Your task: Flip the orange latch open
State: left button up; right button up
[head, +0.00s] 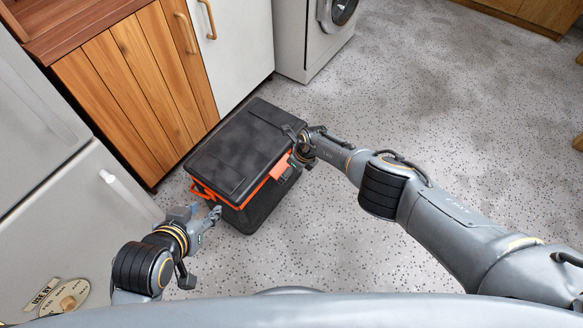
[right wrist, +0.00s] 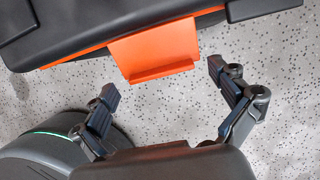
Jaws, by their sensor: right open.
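A black toolbox (head: 233,155) with orange trim stands on the floor, its lid down. An orange latch (head: 280,167) is on its right side in the head view. In the right wrist view the latch (right wrist: 155,52) is a flat flap with a bent lower lip, projecting from the orange rim. My right gripper (right wrist: 163,82) is open and empty, its fingertips spread on either side just short of the latch. In the head view it is at the toolbox's upper right edge (head: 299,149). My left gripper (head: 210,216) is beside the toolbox's lower left corner; its jaw gap is unclear.
An orange part (head: 203,190) shows at the toolbox's left end. Wooden cabinets (head: 130,90) stand close behind the toolbox, with a white fridge (head: 85,200) at left and a washing machine (head: 311,35) at the back. The speckled floor (head: 440,120) to the right is clear.

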jog(key=v, duration=1.2)
dwell(0.5)
dwell(0.3)
